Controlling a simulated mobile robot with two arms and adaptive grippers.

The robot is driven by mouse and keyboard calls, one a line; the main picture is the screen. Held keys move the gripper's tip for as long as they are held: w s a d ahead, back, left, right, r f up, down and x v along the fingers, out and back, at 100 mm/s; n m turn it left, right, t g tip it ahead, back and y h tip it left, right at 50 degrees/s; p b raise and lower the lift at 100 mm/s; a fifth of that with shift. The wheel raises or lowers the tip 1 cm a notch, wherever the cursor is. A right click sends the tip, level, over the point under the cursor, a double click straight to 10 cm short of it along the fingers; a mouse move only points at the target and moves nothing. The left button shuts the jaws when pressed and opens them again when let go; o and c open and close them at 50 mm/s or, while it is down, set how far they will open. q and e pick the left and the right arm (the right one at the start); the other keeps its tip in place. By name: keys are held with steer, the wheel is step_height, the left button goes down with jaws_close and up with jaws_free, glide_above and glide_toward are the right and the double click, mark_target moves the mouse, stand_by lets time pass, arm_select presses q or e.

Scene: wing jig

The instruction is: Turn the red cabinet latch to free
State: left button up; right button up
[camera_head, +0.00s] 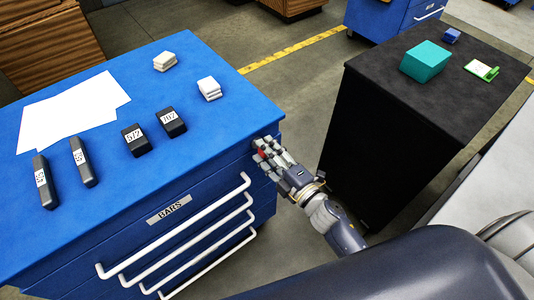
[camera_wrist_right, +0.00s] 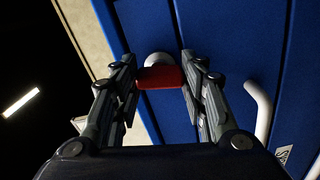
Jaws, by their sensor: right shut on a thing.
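The red latch (camera_wrist_right: 160,78) sits on the blue cabinet's front, on a pale round mount (camera_wrist_right: 158,59). In the head view only a small bit of the red latch (camera_head: 262,154) shows between the fingers, near the cabinet's top right corner. My right gripper (camera_head: 264,150) is at the latch. In the wrist view the right gripper's fingers (camera_wrist_right: 160,80) stand on both sides of the latch and are shut on it. The latch lies level across the wrist picture. My left gripper is not in view.
The blue cabinet (camera_head: 215,130) has white drawer handles (camera_head: 180,230) below and left of my right gripper. Dark labelled bars (camera_head: 136,140), white blocks (camera_head: 209,88) and papers (camera_head: 70,112) lie on top. A black cabinet (camera_head: 400,125) stands right, with floor between.

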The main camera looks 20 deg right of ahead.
steer(key=shift+n+b, duration=0.3)
steer(key=shift+n, duration=0.8)
steer(key=o, duration=1.1)
steer(key=shift+c, duration=0.2)
steer(key=v, duration=1.2)
